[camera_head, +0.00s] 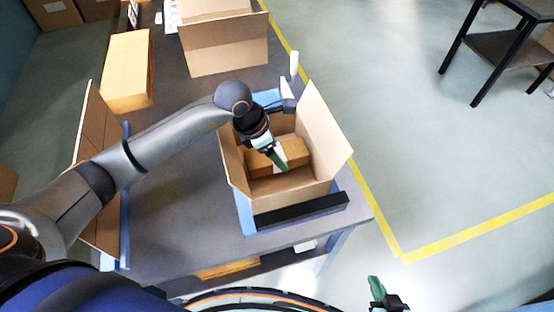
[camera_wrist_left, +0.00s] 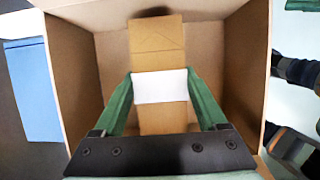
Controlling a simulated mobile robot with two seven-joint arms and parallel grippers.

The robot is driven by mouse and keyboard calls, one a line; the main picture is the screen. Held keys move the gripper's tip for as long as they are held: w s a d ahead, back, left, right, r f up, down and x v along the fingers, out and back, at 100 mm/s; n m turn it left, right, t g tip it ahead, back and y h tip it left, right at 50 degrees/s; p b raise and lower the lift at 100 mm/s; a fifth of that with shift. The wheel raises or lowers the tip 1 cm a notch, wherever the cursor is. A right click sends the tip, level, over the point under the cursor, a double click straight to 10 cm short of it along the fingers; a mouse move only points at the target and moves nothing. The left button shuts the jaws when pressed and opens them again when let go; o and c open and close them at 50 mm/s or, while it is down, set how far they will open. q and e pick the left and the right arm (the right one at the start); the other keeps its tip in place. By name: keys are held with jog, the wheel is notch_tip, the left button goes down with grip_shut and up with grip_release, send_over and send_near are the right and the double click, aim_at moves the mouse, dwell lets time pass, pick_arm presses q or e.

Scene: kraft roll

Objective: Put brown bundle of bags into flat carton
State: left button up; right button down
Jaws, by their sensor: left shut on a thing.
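The brown bundle of bags (camera_wrist_left: 160,121), with a white band (camera_wrist_left: 160,86) around its middle, is inside an open carton (camera_head: 291,195) with raised walls. The bundle also shows in the head view (camera_head: 294,152), partly behind my gripper. My left gripper (camera_head: 281,164) reaches down into this carton. Its green fingers are shut on the bundle at the band, one on each side, in the left wrist view (camera_wrist_left: 165,88). I cannot tell whether the bundle touches the carton floor. My right gripper (camera_head: 386,297) is at the bottom edge of the head view, partly cut off and away from the carton.
The carton stands on the grey table (camera_head: 175,235) near its right end, with a black bar (camera_head: 300,212) in front. Another carton (camera_head: 225,47) and a yellowish box (camera_head: 128,72) stand further back. Brown cardboard panels (camera_head: 90,135) stand at left, partly behind my arm.

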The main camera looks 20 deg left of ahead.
pick_arm(q)
jog(key=shift+f, duration=1.95)
jog(key=shift+f, duration=0.2)
jog(key=o, duration=1.4)
jog(key=shift+o, duration=0.2)
jog(key=shift+r, duration=0.15)
jog(key=v, duration=1.1)
jog(key=shift+s+a+r, duration=0.1)
jog(key=shift+a+r, duration=0.1)
jog(key=shift+r, duration=0.3)
